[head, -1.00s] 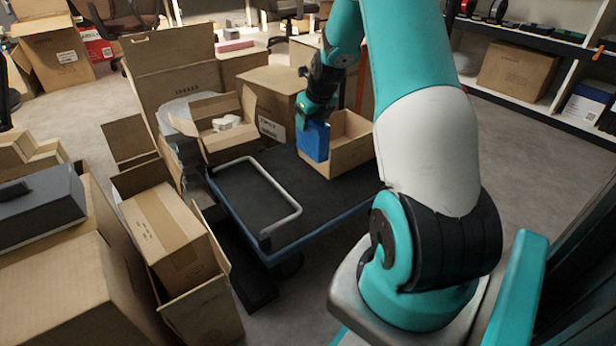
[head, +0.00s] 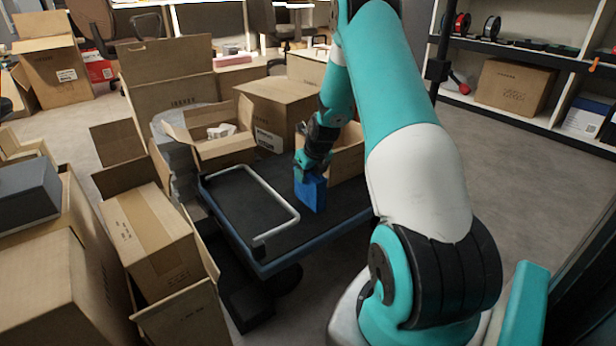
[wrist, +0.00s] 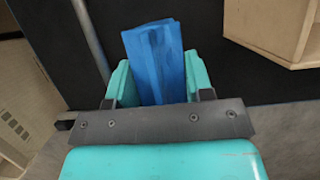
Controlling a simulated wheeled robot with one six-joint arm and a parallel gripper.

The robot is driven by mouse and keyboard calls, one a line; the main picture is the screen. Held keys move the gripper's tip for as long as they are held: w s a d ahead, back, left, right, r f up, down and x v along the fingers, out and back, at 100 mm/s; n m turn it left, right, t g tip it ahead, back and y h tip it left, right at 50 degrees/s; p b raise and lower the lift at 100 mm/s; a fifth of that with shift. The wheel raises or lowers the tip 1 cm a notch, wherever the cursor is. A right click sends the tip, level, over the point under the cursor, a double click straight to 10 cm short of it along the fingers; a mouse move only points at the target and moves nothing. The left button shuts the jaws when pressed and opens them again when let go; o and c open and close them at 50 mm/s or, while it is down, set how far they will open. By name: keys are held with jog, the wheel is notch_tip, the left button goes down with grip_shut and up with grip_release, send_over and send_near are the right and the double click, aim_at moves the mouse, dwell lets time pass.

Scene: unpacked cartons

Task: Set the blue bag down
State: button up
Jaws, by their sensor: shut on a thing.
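The blue bag (head: 311,192) hangs upright below my gripper (head: 309,170) in the head view, over the dark deck of the cart (head: 340,205). In the wrist view the blue bag (wrist: 154,62) sits between the two teal fingers of my gripper (wrist: 155,85), which is shut on it. Its lower end is over the black deck; I cannot tell whether it touches the deck. An open carton (head: 347,163) stands on the cart just behind and right of the bag, partly hidden by my arm. That carton's edge (wrist: 265,42) also shows in the wrist view, apart from the bag.
The cart's pale handle rail (head: 275,238) lies left of the bag. An open carton with a white item (head: 222,150) stands at the cart's back left. Cartons (head: 150,235) crowd the left side. Bare deck shows around the bag.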

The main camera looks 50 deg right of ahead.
jog(key=o, duration=1.2)
jog(key=shift+o, duration=0.2)
